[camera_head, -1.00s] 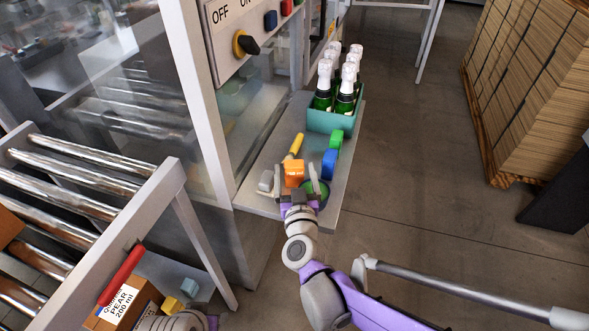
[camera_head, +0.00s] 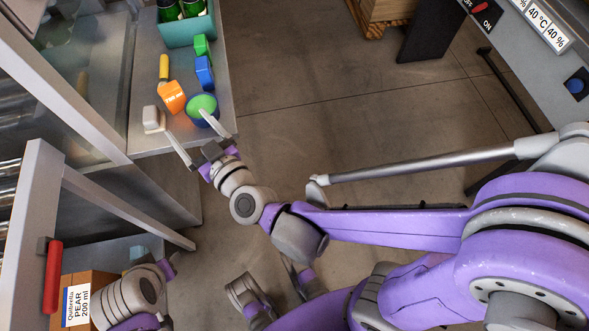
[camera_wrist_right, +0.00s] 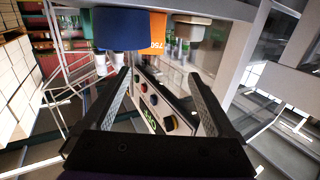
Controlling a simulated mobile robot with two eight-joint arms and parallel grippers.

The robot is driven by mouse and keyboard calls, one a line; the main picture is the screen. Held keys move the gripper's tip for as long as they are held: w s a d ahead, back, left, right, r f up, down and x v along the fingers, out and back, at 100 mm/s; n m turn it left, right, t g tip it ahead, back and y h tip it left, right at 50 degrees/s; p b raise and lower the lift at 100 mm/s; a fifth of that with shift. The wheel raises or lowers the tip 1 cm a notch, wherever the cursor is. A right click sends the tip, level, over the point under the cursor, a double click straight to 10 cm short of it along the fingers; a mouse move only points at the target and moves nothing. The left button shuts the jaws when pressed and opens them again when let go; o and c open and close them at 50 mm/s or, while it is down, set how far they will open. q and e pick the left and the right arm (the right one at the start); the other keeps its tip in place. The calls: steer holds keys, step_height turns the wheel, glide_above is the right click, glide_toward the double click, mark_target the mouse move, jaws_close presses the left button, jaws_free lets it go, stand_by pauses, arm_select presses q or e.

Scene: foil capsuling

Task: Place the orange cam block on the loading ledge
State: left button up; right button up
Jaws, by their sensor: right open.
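The orange cam block (camera_head: 172,97) with a pale marking rests on the grey loading ledge (camera_head: 222,92), between a whitish block and a green-topped blue round piece. My right gripper (camera_head: 187,123) is open and empty at the ledge's near edge, its fingers pointing toward the block and apart from it. In the right wrist view the orange block (camera_wrist_right: 157,28) shows beyond the open fingers, partly hidden by the dark blue piece. My left arm is low at the left by a carton; its fingers cannot be made out.
On the ledge are a whitish block (camera_head: 153,119), a green-topped blue round piece (camera_head: 202,108), a yellow cylinder (camera_head: 163,67), a blue block (camera_head: 205,72), a green block (camera_head: 202,45) and a teal crate (camera_head: 187,32) of bottles. A pear carton (camera_head: 78,300) stands lower left.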

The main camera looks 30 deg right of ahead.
steer(key=s+d+f+m+g+h, duration=0.1)
steer(key=s+d+f+g, duration=0.5)
steer(key=s+d, duration=0.2)
steer(key=s+d+f+m+g+h, duration=0.1)
steer(key=s+d+f+g+h, duration=0.1)
steer(key=s+d+f+g, duration=0.4)
steer(key=s+d+f, duration=0.1)
steer(key=s+d, duration=0.1)
steer(key=s, duration=0.3)
steer(key=shift+d+g, duration=0.3)
steer(key=shift+g, duration=0.1)
steer(key=shift+w+r, duration=0.1)
